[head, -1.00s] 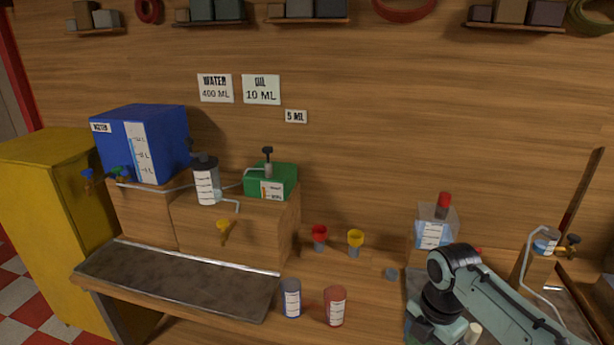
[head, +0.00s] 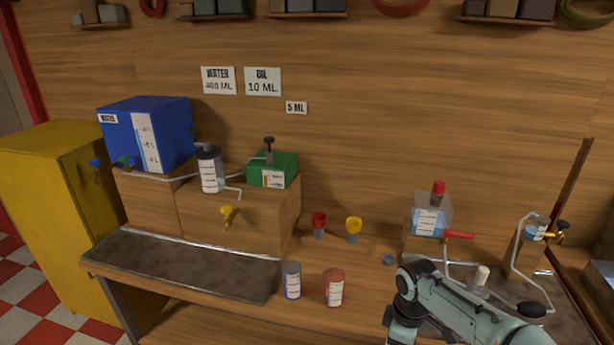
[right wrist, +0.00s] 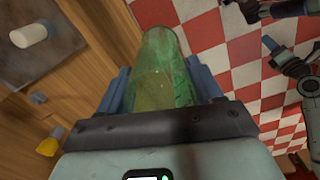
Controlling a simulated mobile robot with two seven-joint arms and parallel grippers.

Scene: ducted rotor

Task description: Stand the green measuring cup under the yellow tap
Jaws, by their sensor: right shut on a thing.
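The green measuring cup (right wrist: 162,72) is translucent and sits between the fingers of my right gripper (right wrist: 161,84), which is shut on it. In the head view my right arm comes in at the lower right; its gripper and the cup are below the picture edge. A yellow tap (head: 227,213) is on the front of the wooden block at the left, above the drip tray (head: 180,265). A second yellow-handled tap (head: 560,230) is at the far right.
A blue-marked cup (head: 292,280) and a red cup (head: 334,287) stand on the bench just right of the tray. Red (head: 319,224) and yellow (head: 353,228) funnel-like pieces stand behind them. The tray top under the left tap is clear.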

